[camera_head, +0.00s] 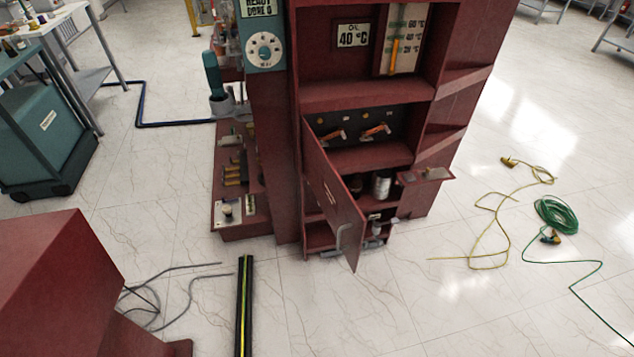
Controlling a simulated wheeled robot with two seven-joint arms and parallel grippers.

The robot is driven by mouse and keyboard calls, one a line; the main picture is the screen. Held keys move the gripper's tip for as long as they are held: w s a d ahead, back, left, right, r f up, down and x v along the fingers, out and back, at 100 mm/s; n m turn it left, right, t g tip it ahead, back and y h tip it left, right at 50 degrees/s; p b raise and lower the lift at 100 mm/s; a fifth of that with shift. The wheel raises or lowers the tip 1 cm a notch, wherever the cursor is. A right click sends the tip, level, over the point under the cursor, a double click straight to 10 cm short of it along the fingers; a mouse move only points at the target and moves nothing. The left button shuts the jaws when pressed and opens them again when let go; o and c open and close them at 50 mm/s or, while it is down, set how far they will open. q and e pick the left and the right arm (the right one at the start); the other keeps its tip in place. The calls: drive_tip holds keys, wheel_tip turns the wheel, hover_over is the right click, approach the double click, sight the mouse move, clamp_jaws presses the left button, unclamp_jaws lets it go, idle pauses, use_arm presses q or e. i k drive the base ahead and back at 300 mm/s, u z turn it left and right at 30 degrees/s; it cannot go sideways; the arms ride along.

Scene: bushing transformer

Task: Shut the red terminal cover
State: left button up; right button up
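A dark red transformer cabinet (360,90) stands at the centre. A tall red door panel (332,192), which looks like the terminal cover, stands open at its lower front. Its left edge is at the cabinet and its free edge swings out toward me. A grey bent bar (343,238), perhaps its handle, shows near the panel's lower free edge. Behind it the open compartment shows a dark terminal board (355,127) with orange-handled parts, and shelves with small jars (382,186). The panel hides part of the compartment. Neither of my grippers is in view.
A small red ledge (426,175) juts out at the cabinet's right. Yellow cord (497,225) and green coiled cable (556,214) lie on the right floor. A large red box (60,285) and a black-yellow strip (244,305) are at front left. Floor before the panel is clear.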

sight(346, 220)
drive_tip(key=i, duration=0.9)
drive_tip(key=z, duration=0.05)
